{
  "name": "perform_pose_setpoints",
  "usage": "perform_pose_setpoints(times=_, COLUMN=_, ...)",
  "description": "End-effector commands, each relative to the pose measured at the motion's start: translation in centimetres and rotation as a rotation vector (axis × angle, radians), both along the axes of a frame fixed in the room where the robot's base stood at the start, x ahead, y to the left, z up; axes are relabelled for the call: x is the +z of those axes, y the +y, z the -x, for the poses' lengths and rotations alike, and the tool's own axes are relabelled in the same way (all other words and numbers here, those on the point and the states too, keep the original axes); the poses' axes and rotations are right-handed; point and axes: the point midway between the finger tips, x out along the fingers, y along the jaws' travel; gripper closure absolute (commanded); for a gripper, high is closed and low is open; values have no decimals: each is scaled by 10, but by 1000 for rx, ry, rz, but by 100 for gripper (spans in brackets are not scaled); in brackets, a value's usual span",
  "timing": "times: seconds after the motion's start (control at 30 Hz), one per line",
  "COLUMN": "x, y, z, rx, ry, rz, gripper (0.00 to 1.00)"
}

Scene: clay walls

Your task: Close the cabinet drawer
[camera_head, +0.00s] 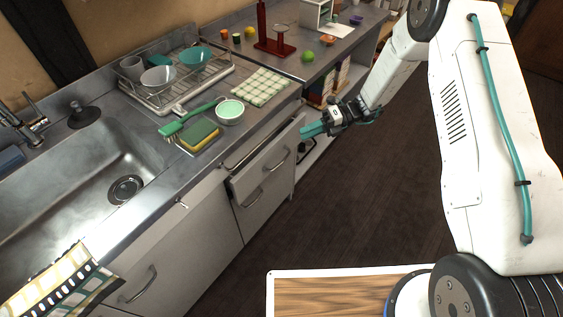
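The cabinet drawer (262,169) is a light grey front with a bar handle, below the counter right of the sink. It is pulled partly out, and a gap into it shows between its front and the counter edge. My gripper (303,132) has teal fingertips and is by the drawer's far right end, pointing left toward the cabinet. I cannot tell whether it touches the drawer. The fingers are small and seen from the side, so their opening is unclear. No object shows in them.
Another handled front (262,198) lies below the drawer. The counter holds a dish rack (178,85), a sponge (199,137), a green brush (187,120) and a bowl (230,111). Open shelves with books (326,86) stand beyond. The dark floor (350,210) before the cabinet is clear.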

Motion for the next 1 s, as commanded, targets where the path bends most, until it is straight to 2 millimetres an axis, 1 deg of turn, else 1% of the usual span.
perform_pose_setpoints(times=0.03, x=-30, y=2, z=-1, rx=-47, ry=89, rz=-8, gripper=69)
perform_pose_setpoints(times=0.1, x=-60, y=5, z=-3, rx=-108, ry=197, rz=-19, gripper=69)
perform_pose_setpoints(times=0.2, x=-95, y=8, z=-3, rx=-174, ry=318, rz=-30, gripper=69)
perform_pose_setpoints(times=0.3, x=-118, y=9, z=-2, rx=-217, ry=397, rz=-39, gripper=69)
perform_pose_setpoints(times=0.4, x=-129, y=11, z=-1, rx=-238, ry=438, rz=-43, gripper=69)
perform_pose_setpoints(times=0.47, x=-132, y=15, z=-1, rx=-243, ry=449, rz=-44, gripper=69)
perform_pose_setpoints(times=0.57, x=-134, y=28, z=1, rx=-242, ry=451, rz=-44, gripper=69)
perform_pose_setpoints(times=0.8, x=-139, y=66, z=7, rx=-241, ry=449, rz=-44, gripper=69)
perform_pose_setpoints(times=0.9, x=-140, y=77, z=8, rx=-241, ry=448, rz=-43, gripper=69)
perform_pose_setpoints(times=1.0, x=-141, y=84, z=9, rx=-243, ry=448, rz=-43, gripper=69)
